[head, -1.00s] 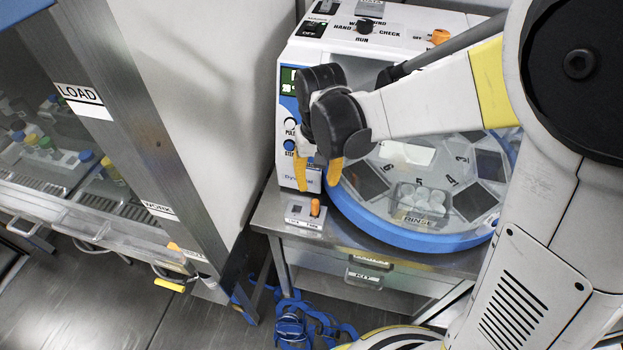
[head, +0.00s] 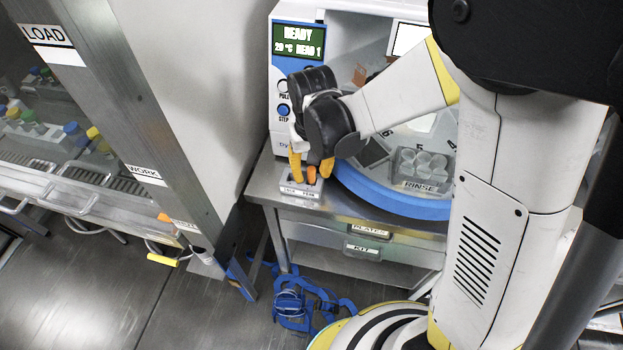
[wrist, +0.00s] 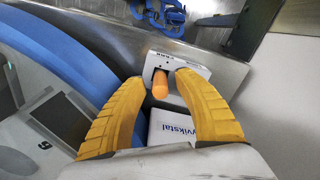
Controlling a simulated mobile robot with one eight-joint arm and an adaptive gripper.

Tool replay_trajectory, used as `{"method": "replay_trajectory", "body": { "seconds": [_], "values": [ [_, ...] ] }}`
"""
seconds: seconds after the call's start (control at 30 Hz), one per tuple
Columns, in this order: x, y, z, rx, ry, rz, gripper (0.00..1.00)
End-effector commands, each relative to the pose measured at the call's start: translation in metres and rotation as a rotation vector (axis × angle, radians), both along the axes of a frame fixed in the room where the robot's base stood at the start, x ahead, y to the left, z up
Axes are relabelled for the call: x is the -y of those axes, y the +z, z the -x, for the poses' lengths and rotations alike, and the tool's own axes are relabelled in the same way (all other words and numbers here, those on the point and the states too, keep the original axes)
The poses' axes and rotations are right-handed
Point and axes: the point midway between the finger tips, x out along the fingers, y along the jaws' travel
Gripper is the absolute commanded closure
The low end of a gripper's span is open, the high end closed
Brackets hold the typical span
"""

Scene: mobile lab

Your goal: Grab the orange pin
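The orange pin (head: 311,175) stands in a small light-coloured block (head: 288,190) at the front left corner of the metal bench. In the wrist view the pin (wrist: 160,85) points toward the camera, between the two yellow fingers. My gripper (head: 311,168) is open and low over the block, with one finger on each side of the pin. In the wrist view a gap shows between the pin and the left finger, and a smaller one by the right finger. Contact cannot be made out.
The machine with the blue-rimmed round tray (head: 400,198) stands close to the right of my gripper. Its READY display (head: 299,41) is behind. The bench edge is just in front of the block. A cabinet with a WORK label (head: 146,174) is at left.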

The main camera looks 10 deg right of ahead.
Motion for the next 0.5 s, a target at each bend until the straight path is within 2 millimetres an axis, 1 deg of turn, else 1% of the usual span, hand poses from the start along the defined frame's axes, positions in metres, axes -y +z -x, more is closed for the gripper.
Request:
{"method": "replay_trajectory", "body": {
  "seconds": [0.03, 0.1, 0.5],
  "values": [
    [0.0, 0.0002, 0.0, 0.0, 0.0, 0.0, 0.8],
    [0.0, 0.0003, 0.0, 0.0, 0.0, 0.0, 1.0],
    [0.0, 0.0011, 0.0002, 0.0, 0.0, 0.0, 1.0]
  ]
}}
